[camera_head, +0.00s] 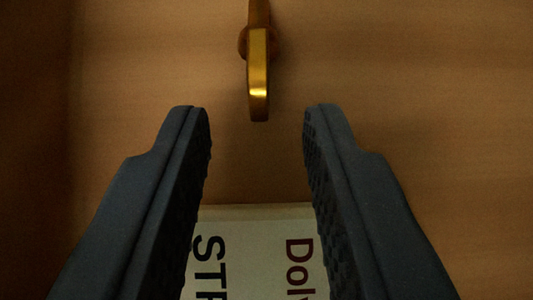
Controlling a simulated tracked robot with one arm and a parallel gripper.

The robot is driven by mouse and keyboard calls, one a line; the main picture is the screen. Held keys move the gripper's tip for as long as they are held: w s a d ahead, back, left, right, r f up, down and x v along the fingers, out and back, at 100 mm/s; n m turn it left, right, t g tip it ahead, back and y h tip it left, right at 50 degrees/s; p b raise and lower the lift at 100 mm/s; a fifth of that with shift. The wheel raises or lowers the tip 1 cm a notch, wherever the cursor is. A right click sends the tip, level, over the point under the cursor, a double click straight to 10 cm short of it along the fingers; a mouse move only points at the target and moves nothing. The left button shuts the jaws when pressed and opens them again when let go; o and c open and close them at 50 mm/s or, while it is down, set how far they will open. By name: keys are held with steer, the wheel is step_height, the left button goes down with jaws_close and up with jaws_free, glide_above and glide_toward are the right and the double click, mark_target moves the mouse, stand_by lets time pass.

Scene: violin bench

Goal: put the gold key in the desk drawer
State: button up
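A narrow, shiny gold piece (259,75) shows at the top centre, with a rounded, darker orange-brown part behind it. It may be the gold key, but its upper end is cut off by the picture edge, so I cannot tell its full shape. My gripper (256,108) is open, with two dark ridged fingers wide apart. The gold piece's lower tip lies between the fingertips in the picture, and neither finger touches it. Nothing is held. I cannot make out the desk drawer as such.
A brown wooden surface (400,90) fills most of the view, darker along the left side. A pale sheet or box with printed letters (255,225) lies at the bottom centre, between and partly behind the fingers. The wood around the gold piece is clear.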

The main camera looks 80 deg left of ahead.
steer(key=p+v, duration=0.1)
steer(key=v, duration=0.8)
steer(key=shift+p, duration=0.35)
steer(key=shift+d+r, duration=0.1)
steer(key=shift+d, duration=0.05)
steer(key=w+d+r+m+t+h, duration=0.1)
steer(key=w+d+r+m+t, duration=0.2)
steer(key=r, duration=0.7)
steer(key=w+d+r+m+t+h, duration=0.1)
steer(key=d+r+m+t, duration=0.25)
steer(key=d+r, duration=0.45)
steer(key=w+d+r+m+t+h, duration=0.1)
steer(key=w+d+r+m+t, duration=0.2)
steer(key=r, duration=0.8)
steer(key=s+d+r+m+t+h, duration=0.1)
steer(key=s+d+r+m+t, duration=0.1)
steer(key=r, duration=0.7)
steer(key=s+d+r+m+t+h, duration=0.2)
steer(key=s+d+r+m+t, duration=0.1)
steer(key=r, duration=0.6)
steer(key=s+d+r+m+t+h, duration=0.1)
steer(key=s+d+r+m+t, duration=0.1)
steer(key=s+d+r+m, duration=0.3)
steer(key=s+r+m, duration=0.1)
steer(key=s+r, duration=0.2)
steer(key=r, duration=0.1)
steer(key=shift+t+h, duration=0.35)
steer(key=shift+h, duration=0.05)
